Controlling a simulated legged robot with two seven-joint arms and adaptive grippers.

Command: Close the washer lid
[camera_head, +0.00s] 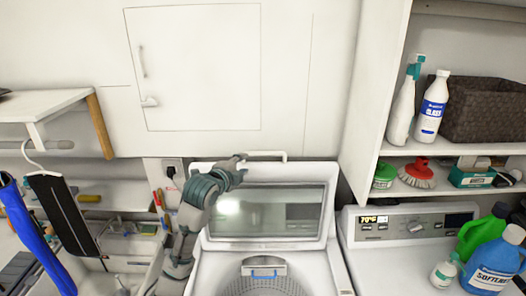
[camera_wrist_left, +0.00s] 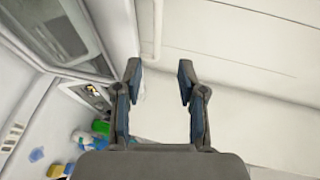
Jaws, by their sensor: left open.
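The washer lid (camera_head: 326,236) stands raised, leaning back near upright, with a dark glass window in a white frame. It also shows at the upper left of the left wrist view (camera_wrist_left: 122,30). The washer (camera_head: 318,272) below is open, and its drum shows. My left arm comes up across the lid's left side. My left gripper (camera_head: 241,163) is at the lid's upper left edge in the head view. In the left wrist view its fingers (camera_wrist_left: 158,75) are spread and empty, with the lid edge beyond and to the left. Contact with the lid cannot be told. My right gripper is not in view.
A second machine with a control panel (camera_head: 418,224) stands at the right, with detergent bottles (camera_head: 491,262) on it. Shelves above it hold spray bottles (camera_head: 431,108), brushes and a dark basket (camera_head: 485,110). Hangers (camera_head: 62,210) and a shelf are at the left. A white wall is behind.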

